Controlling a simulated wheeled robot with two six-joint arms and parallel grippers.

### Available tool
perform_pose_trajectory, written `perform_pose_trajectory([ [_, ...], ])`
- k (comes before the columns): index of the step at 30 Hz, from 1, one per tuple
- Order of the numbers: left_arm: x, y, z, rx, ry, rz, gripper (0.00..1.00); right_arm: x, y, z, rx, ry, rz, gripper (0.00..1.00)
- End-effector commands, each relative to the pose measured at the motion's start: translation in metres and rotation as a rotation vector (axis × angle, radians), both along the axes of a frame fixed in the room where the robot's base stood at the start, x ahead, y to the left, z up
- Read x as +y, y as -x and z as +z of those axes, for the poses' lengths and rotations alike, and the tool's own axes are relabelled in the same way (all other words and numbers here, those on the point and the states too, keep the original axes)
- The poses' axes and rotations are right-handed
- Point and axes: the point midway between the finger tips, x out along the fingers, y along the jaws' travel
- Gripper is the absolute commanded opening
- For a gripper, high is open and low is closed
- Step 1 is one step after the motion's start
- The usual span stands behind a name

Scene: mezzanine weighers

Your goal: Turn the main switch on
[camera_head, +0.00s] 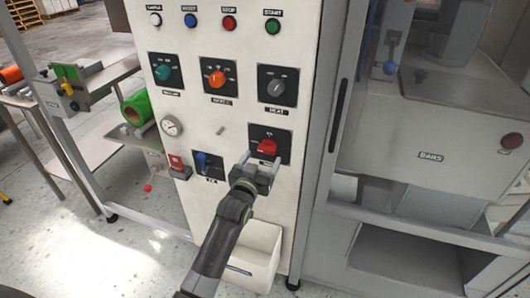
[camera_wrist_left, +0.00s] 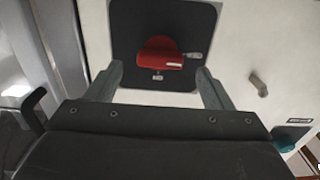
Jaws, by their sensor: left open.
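A red rotary knob (camera_head: 267,146) sits on a black square plate (camera_head: 284,135) low on the right of the white control panel. Its label below is partly covered by my gripper and I cannot read it. In the left wrist view the red knob (camera_wrist_left: 160,55) shows on its black plate (camera_wrist_left: 195,18), with a small grey tab at its right. My left gripper (camera_head: 262,160) is open just below and in front of the knob. In the wrist view its two fingers (camera_wrist_left: 159,72) stand either side of the knob, apart from it. My right gripper is not in view.
A white bin (camera_head: 262,245) hangs below. A grey machine (camera_head: 430,130) stands at right.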

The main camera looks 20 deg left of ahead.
Motion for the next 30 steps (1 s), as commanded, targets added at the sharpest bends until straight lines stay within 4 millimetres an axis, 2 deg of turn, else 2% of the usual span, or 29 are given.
perform_pose_trajectory([
  [3, 0.0, -0.018, 0.0, 0.0, -0.004, 0.0, 0.75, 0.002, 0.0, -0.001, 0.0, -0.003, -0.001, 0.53],
  [9, -0.001, -0.035, 0.0, -0.001, -0.001, 0.0, 0.75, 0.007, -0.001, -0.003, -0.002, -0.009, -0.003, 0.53],
  [21, -0.001, -0.039, 0.0, 0.0, -0.001, 0.0, 0.73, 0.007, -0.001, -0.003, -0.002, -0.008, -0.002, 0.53],
  [30, -0.001, -0.039, 0.0, 0.0, -0.001, 0.0, 0.34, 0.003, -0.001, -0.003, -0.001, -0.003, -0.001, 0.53],
])
